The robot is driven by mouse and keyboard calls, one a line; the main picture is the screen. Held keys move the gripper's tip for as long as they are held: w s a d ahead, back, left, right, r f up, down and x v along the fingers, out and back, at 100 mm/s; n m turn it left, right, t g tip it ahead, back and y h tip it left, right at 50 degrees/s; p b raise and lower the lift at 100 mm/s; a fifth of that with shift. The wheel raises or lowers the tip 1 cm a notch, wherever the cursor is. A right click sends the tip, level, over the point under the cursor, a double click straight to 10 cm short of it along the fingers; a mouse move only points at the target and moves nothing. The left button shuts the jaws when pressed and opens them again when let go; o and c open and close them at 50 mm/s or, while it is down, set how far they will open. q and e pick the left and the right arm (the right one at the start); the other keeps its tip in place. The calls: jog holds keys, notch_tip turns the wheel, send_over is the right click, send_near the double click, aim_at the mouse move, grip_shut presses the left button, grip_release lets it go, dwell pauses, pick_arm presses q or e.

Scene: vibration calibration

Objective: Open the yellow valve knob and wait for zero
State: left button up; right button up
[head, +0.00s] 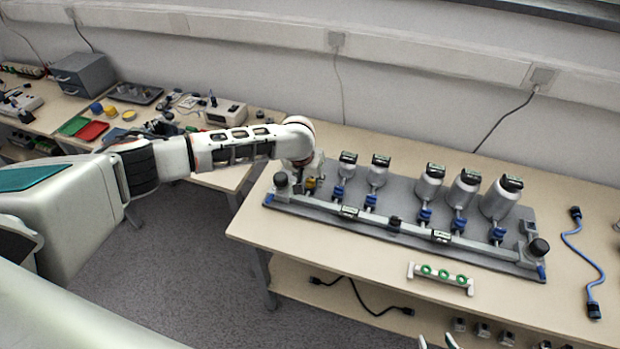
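My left arm reaches in from the left, and my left gripper (306,172) points down at the left end of the grey plate (400,202). A small yellow part (310,184), which looks like the yellow valve knob, shows right at the fingertips. The gripper and wrist cover much of it. I cannot tell whether the fingers touch it or how far they are closed. Several silver cylinders with dark display tops, such as the large right one (500,200), stand on the plate above blue valves (459,226). Two tips of my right gripper (437,342) show apart at the bottom edge.
A white rack with green rings (441,278) lies in front of the plate. A blue cable (585,258) lies at the right. A black knob (538,247) is at the plate's right end. Another bench with trays and a grey drawer box (83,74) stands at the left.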

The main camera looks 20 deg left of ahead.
pick_arm(q)
grip_shut()
